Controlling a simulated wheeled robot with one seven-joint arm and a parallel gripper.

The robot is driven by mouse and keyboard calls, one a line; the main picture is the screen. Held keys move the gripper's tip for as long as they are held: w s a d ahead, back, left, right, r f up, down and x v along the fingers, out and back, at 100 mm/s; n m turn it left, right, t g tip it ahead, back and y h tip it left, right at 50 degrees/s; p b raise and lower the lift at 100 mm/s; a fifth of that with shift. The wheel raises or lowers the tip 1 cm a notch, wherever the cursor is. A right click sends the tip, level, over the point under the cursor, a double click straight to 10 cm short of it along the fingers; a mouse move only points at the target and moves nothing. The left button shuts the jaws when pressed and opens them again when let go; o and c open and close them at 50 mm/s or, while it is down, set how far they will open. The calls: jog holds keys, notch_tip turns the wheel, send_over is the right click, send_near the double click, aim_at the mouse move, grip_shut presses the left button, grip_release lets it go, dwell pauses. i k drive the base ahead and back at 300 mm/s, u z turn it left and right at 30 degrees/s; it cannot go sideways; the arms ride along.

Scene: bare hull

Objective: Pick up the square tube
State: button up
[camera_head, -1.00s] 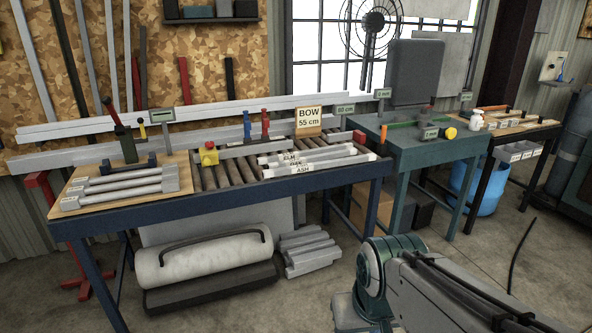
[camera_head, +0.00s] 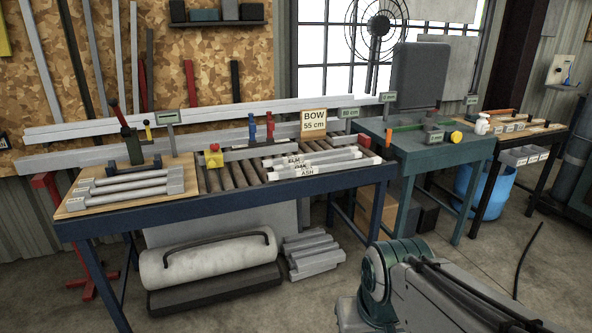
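Several grey tubes (camera_head: 130,190) with square-looking ends lie side by side on a wooden board (camera_head: 80,207) at the left end of the blue-framed bench. I cannot tell for certain which piece is the square tube of the task. Other pale bars (camera_head: 318,163) with labels, one reading ASH, lie on the rollers to the right. Long grey bars (camera_head: 240,116) run along the back. A stack of grey bars (camera_head: 313,254) lies on the floor under the bench. My arm shows at the lower right, well apart from the bench. My gripper is out of view.
A red-and-yellow stop button (camera_head: 213,155), a BOW 55 cm sign (camera_head: 313,122) and a green-handled tool (camera_head: 130,140) stand on the bench. A large pale roll (camera_head: 208,262) lies below. A green table (camera_head: 440,150) stands right. The front floor is partly open.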

aim_at(274, 176)
jog(key=u, duration=0.05)
jog(key=k, duration=0.65)
jog(key=z, duration=0.5)
jog(key=i, duration=1.2)
jog(key=u, duration=1)
jog(key=i, duration=1.8)
jog(key=z, duration=0.45)
